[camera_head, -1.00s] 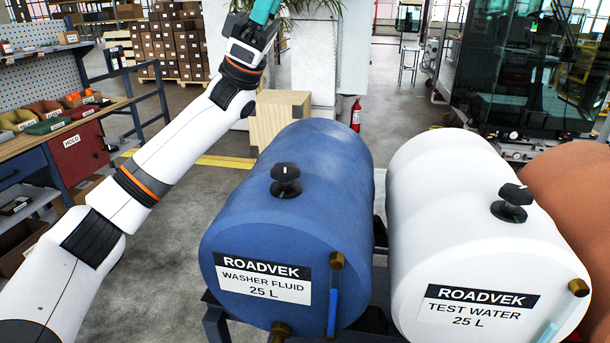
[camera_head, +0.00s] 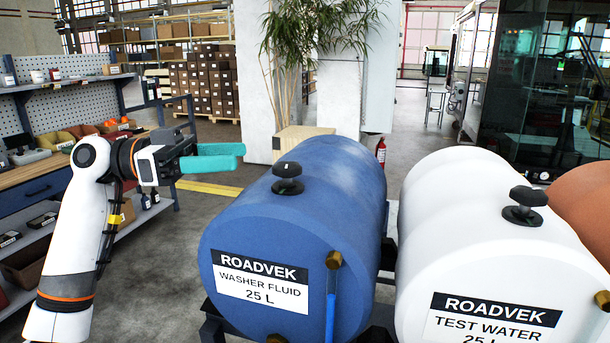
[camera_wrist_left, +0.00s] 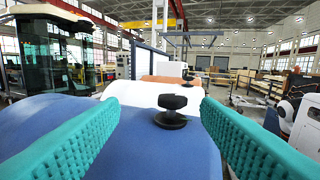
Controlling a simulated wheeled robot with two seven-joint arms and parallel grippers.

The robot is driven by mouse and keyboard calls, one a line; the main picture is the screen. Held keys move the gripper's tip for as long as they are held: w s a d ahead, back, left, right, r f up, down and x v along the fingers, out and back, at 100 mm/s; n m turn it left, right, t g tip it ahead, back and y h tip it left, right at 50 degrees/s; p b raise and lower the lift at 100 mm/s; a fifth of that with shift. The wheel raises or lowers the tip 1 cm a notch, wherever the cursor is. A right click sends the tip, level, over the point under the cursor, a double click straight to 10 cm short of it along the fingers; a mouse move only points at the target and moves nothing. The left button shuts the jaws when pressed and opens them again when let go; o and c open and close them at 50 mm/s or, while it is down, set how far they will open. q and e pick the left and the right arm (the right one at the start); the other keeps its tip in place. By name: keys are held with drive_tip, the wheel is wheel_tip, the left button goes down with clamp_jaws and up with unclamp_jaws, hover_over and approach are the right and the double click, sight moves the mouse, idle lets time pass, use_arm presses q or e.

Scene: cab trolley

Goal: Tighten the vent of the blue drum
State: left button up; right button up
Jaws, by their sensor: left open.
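The blue drum (camera_head: 300,222) lies on its side, with a label reading washer fluid. Its vent (camera_head: 287,178) is a black knob on a round base on top of the drum. My left gripper (camera_head: 238,154) is to the left of the vent, apart from it, with its teal fingers pointing right toward it. In the left wrist view, the open fingers (camera_wrist_left: 170,140) stand wide apart. The vent (camera_wrist_left: 172,108) shows ahead between them, above the blue drum's surface (camera_wrist_left: 150,150). Nothing is held. My right gripper is out of view.
A white test water drum (camera_head: 470,230) with its own black knob (camera_head: 524,205) stands close on the right, with an orange drum (camera_head: 585,205) beyond. A workbench with shelves (camera_head: 40,190) is at the left. A wooden crate (camera_head: 300,138) is behind the blue drum.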

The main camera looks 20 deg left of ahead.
sight(300, 164)
use_arm(q)
drive_tip(key=shift+s+f+m+g, duration=0.3)
drive_tip(key=shift+s+m+g, duration=0.1)
drive_tip(key=shift+s+g, duration=0.15)
drive_tip(key=shift+s+d, duration=0.1)
drive_tip(key=shift+d, duration=0.05)
drive_tip(key=p+x, duration=0.4)
drive_tip(key=x, duration=0.6)
drive_tip(key=shift+r+p, duration=0.1)
drive_tip(key=shift+p, duration=0.2)
drive_tip(key=shift+x, duration=0.75)
drive_tip(key=shift+f, duration=0.2)
drive_tip(key=shift+c, duration=0.6)
